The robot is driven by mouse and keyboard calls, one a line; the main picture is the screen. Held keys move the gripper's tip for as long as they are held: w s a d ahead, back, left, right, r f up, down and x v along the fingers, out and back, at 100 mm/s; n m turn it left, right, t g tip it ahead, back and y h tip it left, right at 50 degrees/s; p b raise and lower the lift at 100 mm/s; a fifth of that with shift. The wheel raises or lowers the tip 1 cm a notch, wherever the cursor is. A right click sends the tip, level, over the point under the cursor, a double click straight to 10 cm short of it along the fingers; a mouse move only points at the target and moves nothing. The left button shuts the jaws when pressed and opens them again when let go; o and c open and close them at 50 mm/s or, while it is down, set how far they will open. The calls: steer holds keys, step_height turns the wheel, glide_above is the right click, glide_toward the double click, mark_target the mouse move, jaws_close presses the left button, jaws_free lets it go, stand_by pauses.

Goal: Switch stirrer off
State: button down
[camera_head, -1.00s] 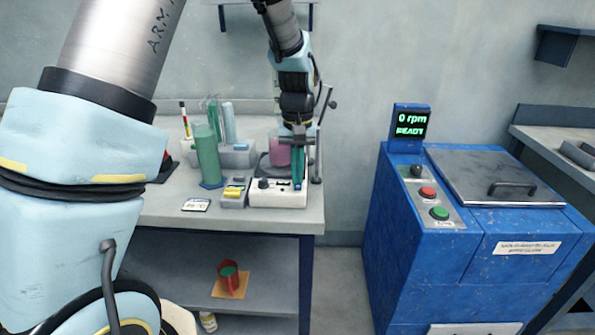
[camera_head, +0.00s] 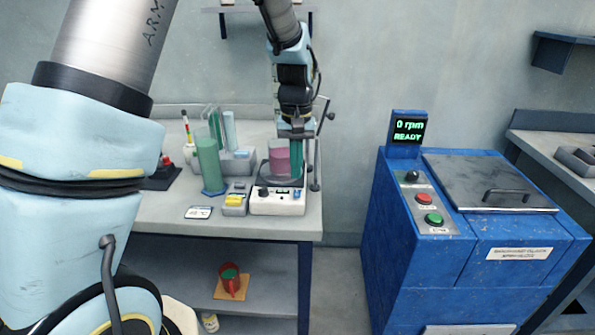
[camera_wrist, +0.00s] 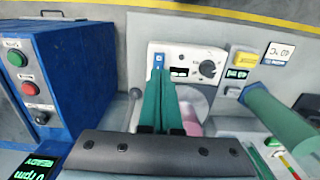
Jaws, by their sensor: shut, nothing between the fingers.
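The stirrer is a white box (camera_head: 265,208) at the front edge of the bench. Its front panel also shows in the wrist view (camera_wrist: 190,52), with a black knob (camera_wrist: 207,68) and a blue switch (camera_wrist: 158,61). The blue switch shows at the right end of the panel in the head view (camera_head: 297,194). A beaker of pink liquid (camera_head: 279,158) stands on its plate. My gripper (camera_head: 297,163) has green fingers, shut and empty, above the switch end of the stirrer. Its fingertips (camera_wrist: 161,76) overlap the panel close to the switch in the wrist view. The switch's on or off position is too small to tell.
A stand rod (camera_head: 316,150) rises just right of my gripper. A blue machine (camera_head: 400,240) stands across a gap on the right.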

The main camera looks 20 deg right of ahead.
step_height(320, 180, up, 10)
steer(key=w+b, duration=0.1)
steer(key=b, duration=0.1)
steer(key=shift+w+d+f, duration=0.15)
steer(key=shift+d+f, duration=0.1)
